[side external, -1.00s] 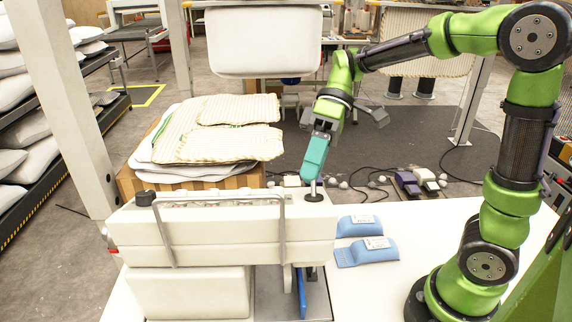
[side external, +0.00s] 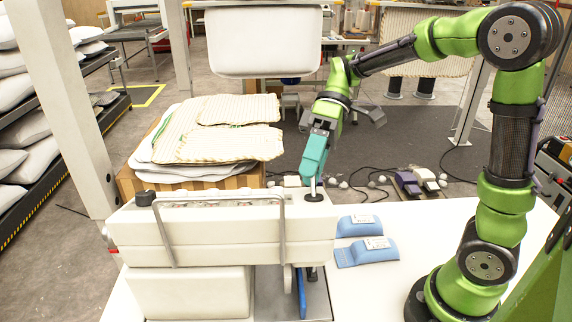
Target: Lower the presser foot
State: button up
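The white sewing machine (side external: 220,238) stands on the white table at the lower middle. A short metal post (side external: 314,191) rises from the right end of its top. My gripper (side external: 313,177), with teal fingers, points down at the top of this post, at or very near it. The fingers overlap in this view, so I cannot tell whether they are open or shut. Under the machine's right end are a blue upright part (side external: 302,292) and a small dark part (side external: 312,274) above the metal plate (side external: 318,300). The presser foot cannot be made out clearly.
A wire handle (side external: 282,225) runs across the machine's front. Two blue pads (side external: 366,252) lie on the table to its right. Quilted covers (side external: 225,125) are stacked on a cardboard box behind. The table (side external: 400,285) is mostly bare to the right.

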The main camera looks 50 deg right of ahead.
jog(key=v, duration=1.6)
jog(key=shift+d+r, duration=0.2)
jog(key=shift+d, duration=0.15)
jog(key=shift+w, duration=0.1)
jog(key=s+f+m+t+h, duration=0.1)
jog(key=s+f+m+h, duration=0.4)
jog(key=f, duration=0.4)
jog(key=s+a+f+m+t+h, duration=0.1)
jog(key=s+a+m+t+h, duration=0.1)
jog(key=s+a+t, duration=0.3)
jog(key=a+m+t, duration=0.1)
jog(key=a+t, duration=0.2)
jog(key=t, duration=0.1)
jog(key=shift+a+f+m+h, duration=0.2)
jog(key=shift+a+m+h, duration=0.15)
jog(key=shift+m+h, duration=0.05)
